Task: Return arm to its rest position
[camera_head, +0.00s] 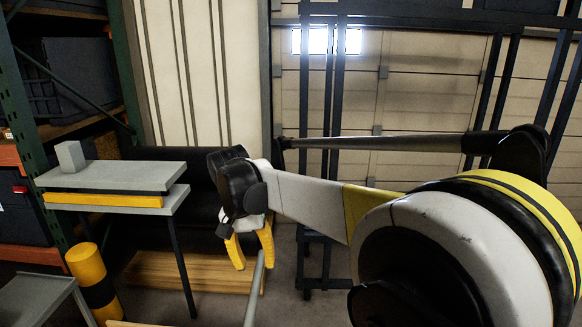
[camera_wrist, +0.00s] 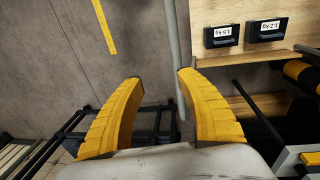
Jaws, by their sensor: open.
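My gripper (camera_head: 250,246) hangs at the end of my arm near the middle of the head view, fingers pointing down. Its two yellow fingers stand apart, and nothing is held between them. In the wrist view my gripper (camera_wrist: 156,88) shows both fingers spread over the grey floor. A thin grey pole (camera_head: 255,290) rises close to the right finger in the head view; I cannot tell whether they touch. The pole also shows in the wrist view (camera_wrist: 172,45), running near the right fingertip.
A grey press table (camera_head: 110,175) with a yellow band and a grey block (camera_head: 70,156) stands at left. A black-and-yellow post (camera_head: 88,265) is below it. A wooden board (camera_wrist: 235,12) carries two black labelled boxes (camera_wrist: 222,35). Open floor (camera_wrist: 60,50) lies left in the wrist view.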

